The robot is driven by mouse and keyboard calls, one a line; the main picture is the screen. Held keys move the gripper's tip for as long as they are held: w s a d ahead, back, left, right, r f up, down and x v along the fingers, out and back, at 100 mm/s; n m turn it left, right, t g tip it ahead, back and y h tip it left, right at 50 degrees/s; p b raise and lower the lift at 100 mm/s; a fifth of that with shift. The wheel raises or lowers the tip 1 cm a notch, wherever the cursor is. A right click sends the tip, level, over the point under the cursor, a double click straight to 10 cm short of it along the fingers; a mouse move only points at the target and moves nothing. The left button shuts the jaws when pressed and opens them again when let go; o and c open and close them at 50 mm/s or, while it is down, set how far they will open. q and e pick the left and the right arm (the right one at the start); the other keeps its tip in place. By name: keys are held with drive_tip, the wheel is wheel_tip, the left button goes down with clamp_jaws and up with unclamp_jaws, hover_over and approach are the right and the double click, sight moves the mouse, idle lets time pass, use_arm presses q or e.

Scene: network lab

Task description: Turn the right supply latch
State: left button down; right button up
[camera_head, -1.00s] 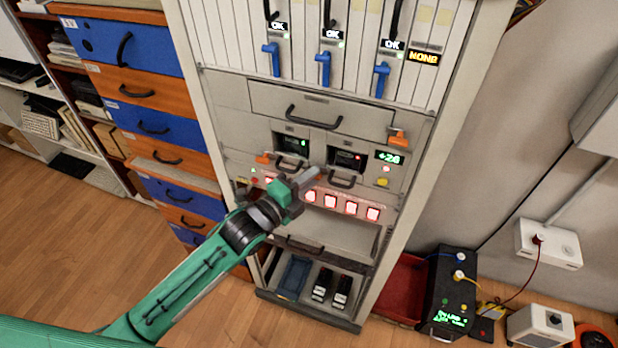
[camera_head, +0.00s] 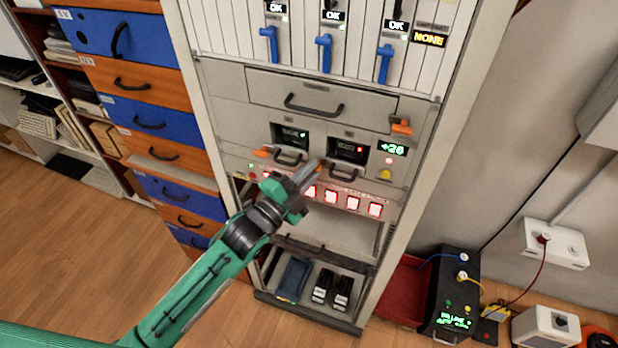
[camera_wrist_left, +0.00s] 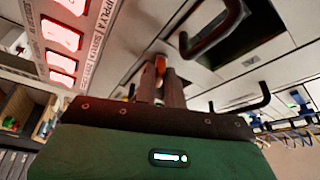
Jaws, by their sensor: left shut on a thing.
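The right supply (camera_head: 348,150) is a dark-fronted module with a curved black handle in the rack's middle row. Its small orange latch (camera_wrist_left: 160,64) shows between my fingertips in the left wrist view. In the head view the latch is mostly hidden by the fingers. My left gripper (camera_head: 311,174) reaches up from the lower left and is shut on this latch, between the two supplies. The left supply (camera_head: 290,136) has a similar orange latch (camera_head: 263,152) at its lower left. My right gripper is not in view.
Lit red-white switches (camera_head: 352,203) run just below the gripper. Black handles stick out close by; one handle (camera_wrist_left: 218,35) is near the fingers in the wrist view. Another orange latch (camera_head: 402,127) sits at the upper right. A drawer cabinet (camera_head: 150,118) stands left.

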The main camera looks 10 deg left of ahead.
use_arm(q)
drive_tip(key=n, duration=0.1)
drive_tip(key=n+t+b, duration=0.1)
drive_tip(key=n, duration=0.1)
drive_tip(key=n+t+b, duration=0.1)
drive_tip(key=shift+d+f+y, duration=0.1)
drive_tip(key=shift+f+y, duration=0.15)
drive_tip(key=shift+y, duration=0.15)
drive_tip(key=shift+d+n+t+y+b, duration=0.15)
drive_tip(key=shift+n+t+y, duration=0.6)
drive_tip(key=shift+n, duration=1.45)
drive_tip(key=shift+n+t+y+b, duration=0.4)
drive_tip(key=shift+n+y, duration=0.5)
drive_tip(key=shift+n, duration=1.3)
drive_tip(key=shift+d+n+t+y+b, duration=0.1)
drive_tip(key=shift+n+t+y, duration=0.65)
drive_tip(key=shift+n, duration=1.45)
drive_tip(key=c, duration=1.5)
unclamp_jaws()
drive_tip(key=shift+s+a, duration=0.1)
drive_tip(key=shift+s, duration=0.05)
